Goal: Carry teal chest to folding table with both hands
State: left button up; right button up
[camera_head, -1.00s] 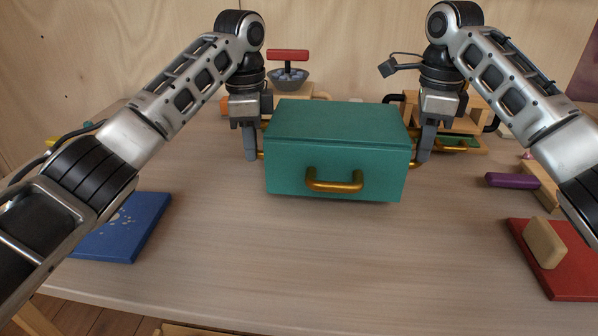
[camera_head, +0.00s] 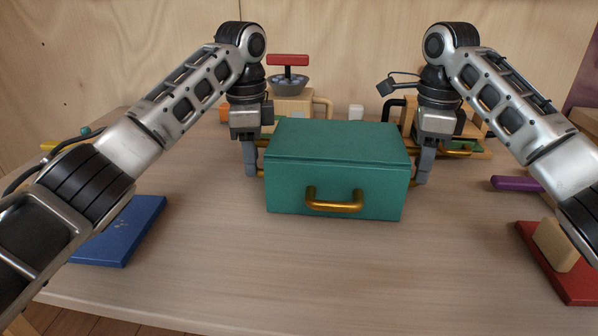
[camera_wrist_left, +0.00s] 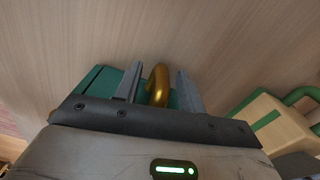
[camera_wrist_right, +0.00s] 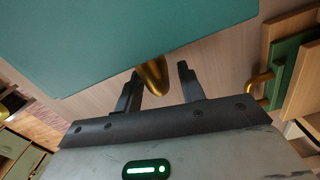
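The teal chest (camera_head: 338,170) is upright over the middle of the pale wooden table (camera_head: 300,260) and appears to rest on it. A brass handle (camera_head: 334,203) is on its near face. My left gripper (camera_head: 251,172) is at its left side, fingers open on either side of the brass side handle (camera_wrist_left: 158,86), with gaps showing. My right gripper (camera_head: 423,178) is at its right side, also open around the other side handle (camera_wrist_right: 152,75). The chest lid (camera_wrist_right: 130,40) fills the upper left of the right wrist view.
A blue board (camera_head: 122,230) lies at left. A red board (camera_head: 560,270) with a wooden block and a purple-handled item (camera_head: 515,184) are at right. A bowl (camera_head: 288,84) and wooden drawer pieces stand behind the chest. The table in front of the chest is clear.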

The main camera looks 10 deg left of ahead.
pick_arm(q)
notch_tip(320, 180, up, 10)
jog(key=shift+r, duration=0.25)
pick_arm(e)
jog(key=shift+d, duration=0.1)
pick_arm(q)
jog(key=shift+r, duration=0.1)
pick_arm(e)
jog(key=shift+r, duration=0.15)
notch_tip(320, 180, up, 12)
jog(key=shift+f, duration=0.1)
